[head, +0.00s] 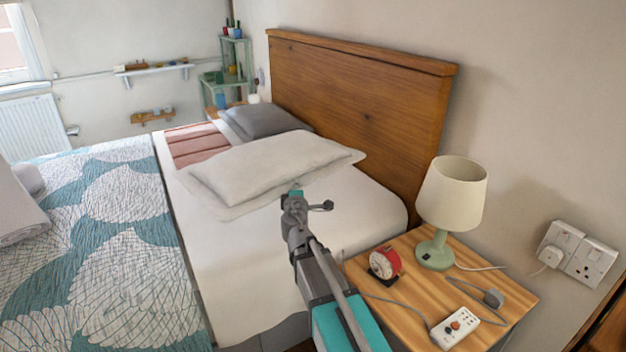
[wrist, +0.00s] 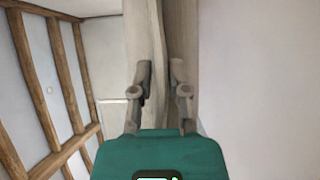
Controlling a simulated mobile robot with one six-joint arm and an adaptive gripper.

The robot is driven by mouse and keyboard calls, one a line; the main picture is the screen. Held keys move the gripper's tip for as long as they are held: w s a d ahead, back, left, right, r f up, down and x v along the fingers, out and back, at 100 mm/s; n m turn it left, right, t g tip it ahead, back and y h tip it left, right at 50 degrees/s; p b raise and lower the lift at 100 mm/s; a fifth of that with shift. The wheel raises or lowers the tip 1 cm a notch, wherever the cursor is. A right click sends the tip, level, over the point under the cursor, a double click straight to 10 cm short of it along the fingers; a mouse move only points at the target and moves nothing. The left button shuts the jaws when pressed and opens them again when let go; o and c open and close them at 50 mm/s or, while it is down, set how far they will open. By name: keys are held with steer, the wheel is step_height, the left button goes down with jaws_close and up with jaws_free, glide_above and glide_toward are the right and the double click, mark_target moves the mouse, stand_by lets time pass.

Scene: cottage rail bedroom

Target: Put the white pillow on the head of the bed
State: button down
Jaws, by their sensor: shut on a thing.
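The white pillow (head: 265,165) is over the near part of the bed's head end, in front of the wooden headboard (head: 355,100). My gripper (head: 294,196) is shut on the pillow's near edge. In the wrist view the pillow (wrist: 158,45) is a pale strip between the two fingers (wrist: 160,100). The bed's white sheet (head: 335,215) shows below and to the right of the pillow. I cannot tell whether the pillow's underside touches the sheet. A grey pillow (head: 268,121) lies behind it, partly hidden, by the headboard's far end.
A bedside table (head: 410,300) stands at the near right, close to my arm, with a lamp (head: 452,205), a red clock (head: 385,262) and a power strip (head: 455,327). A teal patterned quilt (head: 95,240) covers the bed's left part. A folded pink cloth (head: 195,145) lies beyond the pillow.

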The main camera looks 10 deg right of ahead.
steer(key=shift+s+d+r+m+g+h, duration=0.1)
steer(key=shift+s+d+m+g+h, duration=0.1)
steer(key=shift+s+d+m+h, duration=0.45)
steer(key=shift+s+d+r+m+g+h, duration=0.1)
steer(key=shift+d+m+g+h, duration=0.1)
steer(key=shift+m+h, duration=0.85)
steer(key=shift+n+h, duration=0.3)
steer(key=shift+f, duration=0.1)
steer(key=shift+w+d+f+b, duration=1.25)
steer(key=shift+w+f+b, duration=0.3)
steer(key=shift+w, duration=0.3)
steer(key=shift+w+d+f+b, duration=1.2)
steer(key=shift+w+f+b, duration=0.3)
steer(key=shift+w, duration=0.3)
steer(key=shift+w+d+f+b, duration=1.25)
steer(key=shift+w+f+b, duration=0.3)
steer(key=shift+w, duration=0.3)
steer(key=shift+r, duration=0.1)
